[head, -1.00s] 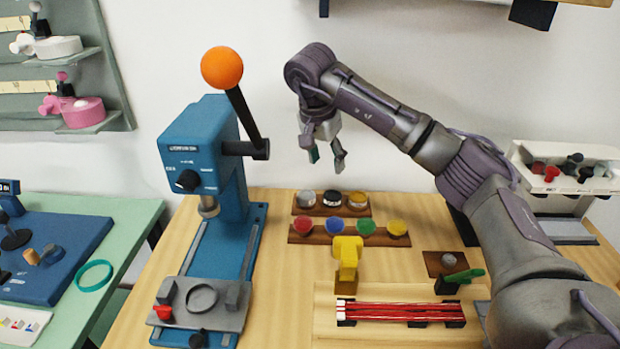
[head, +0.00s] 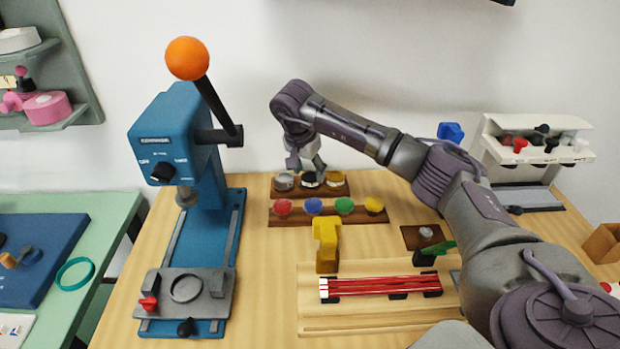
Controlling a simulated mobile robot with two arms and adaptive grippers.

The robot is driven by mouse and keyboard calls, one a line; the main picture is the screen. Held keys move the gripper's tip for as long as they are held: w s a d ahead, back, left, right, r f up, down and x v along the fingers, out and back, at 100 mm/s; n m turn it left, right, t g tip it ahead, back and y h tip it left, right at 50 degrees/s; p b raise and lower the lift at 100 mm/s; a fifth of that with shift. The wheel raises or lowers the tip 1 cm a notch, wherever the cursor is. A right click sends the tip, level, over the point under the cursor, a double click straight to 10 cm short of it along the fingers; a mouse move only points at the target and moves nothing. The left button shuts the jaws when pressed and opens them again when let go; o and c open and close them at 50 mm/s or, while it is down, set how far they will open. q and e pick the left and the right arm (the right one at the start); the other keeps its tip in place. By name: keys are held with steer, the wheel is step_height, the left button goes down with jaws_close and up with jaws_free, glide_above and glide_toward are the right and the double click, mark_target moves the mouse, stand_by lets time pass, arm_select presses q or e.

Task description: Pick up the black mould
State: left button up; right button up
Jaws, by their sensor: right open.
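A black round mould (head: 310,182) sits in the middle of the back wooden rack (head: 310,194), between a silver one (head: 284,183) and a gold one (head: 335,180). My right gripper (head: 307,171) is open and points down at the rack, just at or above the black mould. Its fingers partly cover the mould's far side. I cannot tell whether they touch it. My left gripper is not in view.
A front rack (head: 326,216) holds red, blue, green and yellow round pieces. A blue press (head: 175,140) with an orange-knobbed lever stands left. A yellow tool (head: 326,244) and red rods (head: 380,285) lie nearer.

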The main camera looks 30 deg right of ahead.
steer(key=shift+x, duration=0.9)
steer(key=c, duration=1)
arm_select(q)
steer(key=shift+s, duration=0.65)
arm_select(e)
steer(key=shift+o, duration=0.2)
steer(key=shift+r, duration=0.1)
steer(key=shift+r, duration=0.55)
step_height(320, 180, up, 3)
steer(key=shift+w+b, duration=0.1)
steer(key=shift+b, duration=0.3)
arm_select(q)
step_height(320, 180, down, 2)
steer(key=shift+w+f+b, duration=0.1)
steer(key=shift+b, duration=0.65)
arm_select(e)
steer(key=s+d+r, duration=0.6)
steer(key=s, duration=0.4)
steer(key=shift+r, duration=0.35)
